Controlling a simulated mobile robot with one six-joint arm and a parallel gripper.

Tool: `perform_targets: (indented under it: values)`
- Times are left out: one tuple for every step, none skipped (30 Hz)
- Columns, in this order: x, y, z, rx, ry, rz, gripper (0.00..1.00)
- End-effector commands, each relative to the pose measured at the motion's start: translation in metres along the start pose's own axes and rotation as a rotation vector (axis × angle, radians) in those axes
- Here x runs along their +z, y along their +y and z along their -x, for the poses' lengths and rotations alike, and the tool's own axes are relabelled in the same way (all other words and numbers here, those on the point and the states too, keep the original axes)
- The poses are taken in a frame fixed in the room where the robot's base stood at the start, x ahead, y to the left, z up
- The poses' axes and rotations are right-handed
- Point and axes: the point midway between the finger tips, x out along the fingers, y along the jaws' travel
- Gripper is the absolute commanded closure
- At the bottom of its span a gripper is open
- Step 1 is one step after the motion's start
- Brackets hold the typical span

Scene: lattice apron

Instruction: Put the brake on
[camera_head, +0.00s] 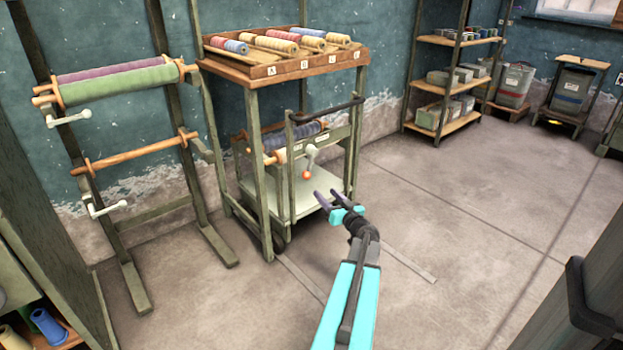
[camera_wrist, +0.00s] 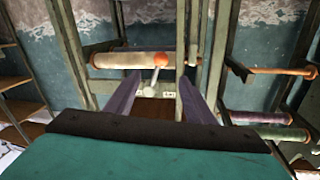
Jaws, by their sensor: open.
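The brake lever (camera_head: 309,163) is a short pale lever with an orange knob (camera_head: 306,175) on the front of the green wheeled cart (camera_head: 258,120). In the head view it hangs down with the knob low. Small white label plates (camera_head: 322,138) sit beside its pivot; their writing is too small to read. In the wrist view, which looks upside down, the orange knob (camera_wrist: 160,58) shows between the finger lines, beyond the tips. My gripper (camera_head: 328,196) is open and empty, in front of the cart and apart from the lever. Its two purple fingers also show in the wrist view (camera_wrist: 160,82).
A roller rack with white cranks (camera_head: 105,208) stands left. Shelves (camera_head: 455,40) and bins (camera_head: 515,85) stand at the back right. The floor (camera_head: 480,200) right of the cart is clear.

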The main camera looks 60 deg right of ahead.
Motion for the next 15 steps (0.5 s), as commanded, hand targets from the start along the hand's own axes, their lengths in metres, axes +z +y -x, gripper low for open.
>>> perform_targets:
  values:
    - [0.000, 0.000, 0.000, 0.000, 0.000, 0.000, 0.51]
    - [0.000, 0.000, 0.000, 0.000, 0.000, 0.000, 0.51]
    - [0.000, 0.000, 0.000, 0.000, 0.000, 0.000, 0.51]
    - [0.000, 0.000, -0.001, 0.000, 0.000, 0.000, 0.51]
    - [0.000, 0.000, -0.001, 0.000, 0.000, 0.000, 0.51]
    - [0.001, 0.000, -0.002, 0.000, 0.000, 0.000, 0.51]
    - [0.001, 0.000, -0.003, 0.000, 0.000, 0.000, 0.51]
    - [0.001, 0.000, -0.005, 0.000, 0.000, 0.000, 0.51]
    - [0.001, 0.000, -0.007, 0.000, 0.000, 0.000, 0.51]
    - [0.001, 0.000, -0.009, 0.000, 0.000, 0.000, 0.51]
    - [0.001, 0.000, -0.011, 0.000, 0.000, 0.000, 0.51]
    - [0.002, 0.000, -0.015, 0.000, 0.000, 0.000, 0.51]
    - [0.002, 0.001, -0.018, 0.000, 0.000, 0.000, 0.51]
    - [0.002, 0.001, -0.021, 0.000, 0.000, 0.000, 0.51]
    - [0.002, 0.001, -0.025, -0.001, 0.000, 0.000, 0.51]
